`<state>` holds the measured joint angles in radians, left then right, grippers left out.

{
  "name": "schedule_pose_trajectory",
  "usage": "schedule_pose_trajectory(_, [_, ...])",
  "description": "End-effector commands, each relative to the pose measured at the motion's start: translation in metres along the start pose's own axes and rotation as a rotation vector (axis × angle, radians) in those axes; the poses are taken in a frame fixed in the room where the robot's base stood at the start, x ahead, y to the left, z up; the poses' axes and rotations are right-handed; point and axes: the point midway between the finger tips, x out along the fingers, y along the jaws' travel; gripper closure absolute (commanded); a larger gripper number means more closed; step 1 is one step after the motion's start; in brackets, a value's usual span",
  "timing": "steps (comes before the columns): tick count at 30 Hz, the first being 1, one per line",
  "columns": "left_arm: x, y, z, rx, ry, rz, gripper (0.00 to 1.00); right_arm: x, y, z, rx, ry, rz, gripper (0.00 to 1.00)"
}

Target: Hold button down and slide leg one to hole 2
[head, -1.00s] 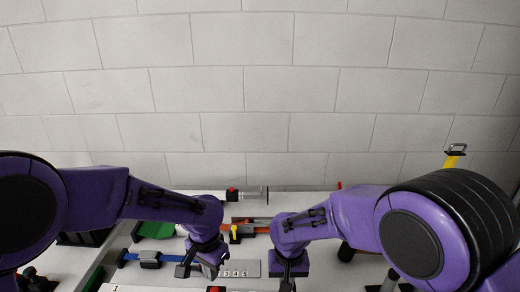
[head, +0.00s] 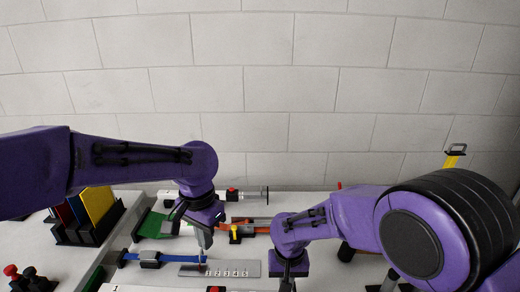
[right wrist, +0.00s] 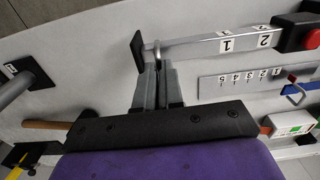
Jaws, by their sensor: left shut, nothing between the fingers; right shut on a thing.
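The grey metal leg (right wrist: 205,47) shows in the right wrist view, with labels 1 and 2 and a black plate at its left end. A red button (right wrist: 312,40) on a black block is at its right end; part of a red button (head: 215,289) also shows at the bottom edge of the head view. My right gripper (right wrist: 157,68) is shut at the black-plate end, by a small metal loop; its fingers hide the exact grip. In the head view its tips are cut off. My left gripper (head: 204,242) is shut and empty, behind the numbered plate and apart from the button.
A metal plate with numbers (head: 220,270) lies beside the leg. A black rack (head: 88,232) with coloured panels stands at left.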

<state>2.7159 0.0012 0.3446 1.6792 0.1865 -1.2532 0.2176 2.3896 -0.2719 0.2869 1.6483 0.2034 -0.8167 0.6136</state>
Motion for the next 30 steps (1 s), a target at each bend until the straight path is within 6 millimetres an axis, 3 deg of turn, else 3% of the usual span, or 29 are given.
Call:
schedule_pose_trajectory(26, [-0.007, 0.000, 0.000, -0.001, 0.000, 0.000, 1.00, -0.001, -0.011, -0.001, 0.001, 0.003, -0.001, 1.00])
schedule_pose_trajectory(30, [-0.007, 0.000, 0.000, 0.000, 0.000, 0.000, 1.00, -0.001, -0.011, -0.001, 0.001, 0.002, -0.001, 0.57])
